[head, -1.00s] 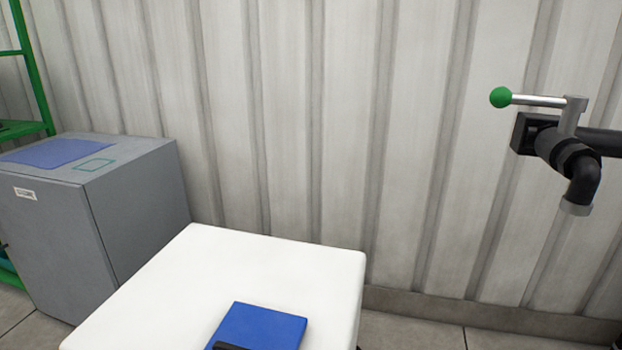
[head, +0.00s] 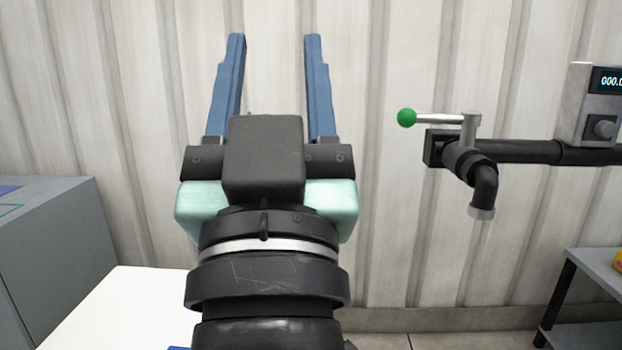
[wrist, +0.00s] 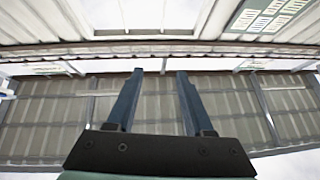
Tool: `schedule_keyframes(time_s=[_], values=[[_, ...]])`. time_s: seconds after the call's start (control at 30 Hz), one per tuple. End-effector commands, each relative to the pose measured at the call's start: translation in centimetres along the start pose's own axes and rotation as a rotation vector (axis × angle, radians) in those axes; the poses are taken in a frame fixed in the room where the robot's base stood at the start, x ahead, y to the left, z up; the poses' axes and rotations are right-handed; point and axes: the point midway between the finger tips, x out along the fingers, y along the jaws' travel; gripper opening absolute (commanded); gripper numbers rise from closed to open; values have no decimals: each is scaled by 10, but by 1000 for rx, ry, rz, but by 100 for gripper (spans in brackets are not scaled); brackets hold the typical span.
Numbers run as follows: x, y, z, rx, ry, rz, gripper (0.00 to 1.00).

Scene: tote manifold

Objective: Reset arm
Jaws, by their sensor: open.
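My gripper (head: 274,45) stands raised in the middle of the head view, its two blue fingers pointing up and spread apart. It is open, with nothing between the fingers. In the wrist view my gripper (wrist: 158,75) also shows both fingers apart and empty, against the upper walls and roof. My arm hides part of the white surface (head: 110,310) below it in the head view.
A black pipe with a green-knobbed valve lever (head: 407,118) sticks out right of my gripper. A display box (head: 590,105) sits on the pipe. A grey cabinet (head: 60,240) stands at left, a grey shelf table (head: 590,290) at lower right. The ribbed wall is behind.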

Motion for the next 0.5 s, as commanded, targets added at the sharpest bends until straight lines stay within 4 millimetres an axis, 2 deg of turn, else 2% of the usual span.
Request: schedule_keyframes(time_s=[0.03,0.07,0.1,0.5], values=[[-11,20,-36,-45,95,39,52],[-19,28,-56,-71,150,58,52],[-2,27,-76,-71,150,55,52],[82,22,-171,-62,135,49,52]])
